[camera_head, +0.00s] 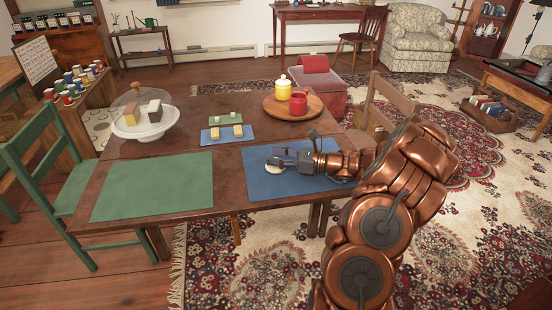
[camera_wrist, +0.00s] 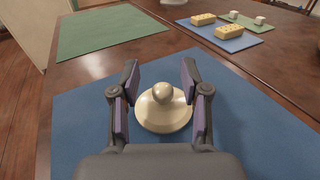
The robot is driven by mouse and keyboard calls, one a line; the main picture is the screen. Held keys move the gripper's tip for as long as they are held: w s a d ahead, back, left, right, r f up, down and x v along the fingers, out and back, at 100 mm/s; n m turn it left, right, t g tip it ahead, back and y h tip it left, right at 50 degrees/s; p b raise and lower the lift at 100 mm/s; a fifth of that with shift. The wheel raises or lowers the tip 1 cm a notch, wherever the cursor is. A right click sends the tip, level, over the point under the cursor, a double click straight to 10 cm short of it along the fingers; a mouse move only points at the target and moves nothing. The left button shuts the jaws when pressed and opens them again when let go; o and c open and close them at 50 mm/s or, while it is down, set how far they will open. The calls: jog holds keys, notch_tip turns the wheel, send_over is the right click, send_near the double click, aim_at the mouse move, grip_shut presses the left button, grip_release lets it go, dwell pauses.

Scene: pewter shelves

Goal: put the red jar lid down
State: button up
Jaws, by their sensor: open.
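A round cream lid with a knob (camera_wrist: 163,108) lies flat on the blue placemat (camera_wrist: 245,125), between the fingers of my gripper (camera_wrist: 160,75). The fingers are open, with gaps on both sides of the knob. In the head view, the lid (camera_head: 273,170) shows pale on the blue placemat (camera_head: 270,188), partly hidden beneath my gripper (camera_head: 276,160). The red jar (camera_head: 298,104) stands on a round wooden board (camera_head: 272,111) at the back of the table. I cannot make out a knobbed lid on it. No red lid shows near my gripper.
A yellow lidded jar (camera_head: 282,90) stands beside the red jar. A green placemat (camera_head: 150,185) lies to the left. A small blue mat (camera_head: 206,136) holds yellow blocks. A glass-domed cake stand (camera_head: 145,131) is at back left. The blue placemat is otherwise clear.

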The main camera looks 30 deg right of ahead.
jog(key=v, duration=1.1)
jog(key=shift+s+d+r+p, duration=0.15)
jog(key=shift+s+d+p, duration=0.05)
jog(key=shift+d+p, duration=0.1)
jog(key=a+n+g, duration=0.1)
jog(key=a, duration=0.1)
jog(key=w+a+r+n+g+y, duration=0.1)
jog(key=a, duration=0.2)
jog(key=a+r+n+g+y, duration=0.1)
jog(key=a, duration=0.2)
jog(key=shift+w+a+r+n, duration=0.15)
jog(key=shift+a+r+n, duration=0.05)
jog(key=shift+r+n, duration=0.1)
jog(key=s+a+r+n+g, duration=0.15)
jog(key=a+n+g, duration=0.25)
jog(key=a, duration=0.5)
jog(key=s+a+r+n+g, duration=0.1)
jog(key=s+a+n+g, duration=0.2)
jog(key=a, duration=0.5)
jog(key=s+a+n+g+h, duration=0.3)
jog(key=s+a+n+g, duration=0.2)
jog(key=s+a+n, duration=0.3)
jog(key=s+d+f+n+g+h, duration=0.1)
jog(key=s+n+h, duration=0.8)
jog(key=s, duration=0.9)
jog(key=shift+d+f+n+h, duration=0.3)
jog(key=shift+d+f+h, duration=0.2)
jog(key=shift+f, duration=0.2)
jog(key=shift+w+g, duration=0.1)
jog(key=shift+g, duration=0.2)
